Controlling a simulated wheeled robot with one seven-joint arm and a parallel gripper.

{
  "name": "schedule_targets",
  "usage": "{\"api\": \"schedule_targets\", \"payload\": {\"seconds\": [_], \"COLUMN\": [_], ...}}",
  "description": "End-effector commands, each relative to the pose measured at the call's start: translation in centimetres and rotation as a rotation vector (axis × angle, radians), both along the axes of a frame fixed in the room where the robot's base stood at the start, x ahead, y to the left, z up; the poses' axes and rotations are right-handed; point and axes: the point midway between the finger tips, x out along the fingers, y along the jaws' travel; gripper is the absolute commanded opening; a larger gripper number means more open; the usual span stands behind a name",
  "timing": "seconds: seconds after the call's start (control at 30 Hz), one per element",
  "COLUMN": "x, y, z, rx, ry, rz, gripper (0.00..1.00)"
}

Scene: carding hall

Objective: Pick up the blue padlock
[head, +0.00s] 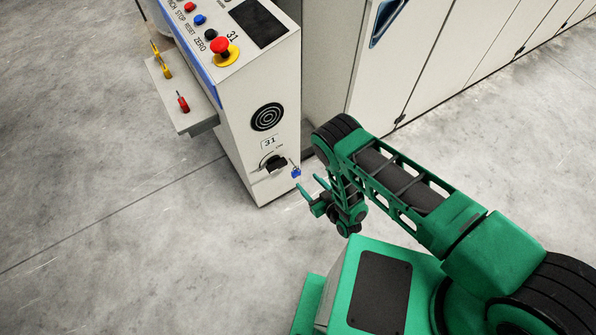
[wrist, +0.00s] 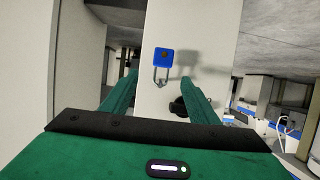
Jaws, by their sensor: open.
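The small blue padlock (head: 296,173) hangs by its shackle at the front of the machine cabinet, just right of a black rotary switch (head: 275,163). In the wrist view the padlock (wrist: 163,55) appears body up and shackle down, beyond my fingertips and between their lines. My gripper (head: 311,184) is open and empty, a short way right of and below the padlock in the head view. Its two green fingers (wrist: 158,77) point at the cabinet in the wrist view and seem apart from the padlock. What the shackle hangs on is too small to tell.
The white cabinet (head: 250,100) has a red stop button (head: 220,45) and a side shelf (head: 182,123) with red (head: 183,101) and yellow (head: 160,60) items. Long cabinet panels (head: 440,60) run to the right. The concrete floor (head: 100,200) at left is clear.

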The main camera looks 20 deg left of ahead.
Motion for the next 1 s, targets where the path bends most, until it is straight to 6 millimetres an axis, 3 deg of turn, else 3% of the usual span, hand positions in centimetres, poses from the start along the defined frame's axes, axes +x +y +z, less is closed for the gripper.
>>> {"api": "schedule_targets", "payload": {"seconds": [0.63,1.0], "x": [3.8,6.1], "y": [3.7,6.9], "z": [-2.5,-4.1], "rx": [0.006,0.007], "ry": [-0.002,-0.003], "rz": [-0.011,-0.012], "gripper": [0.55,0.55]}}
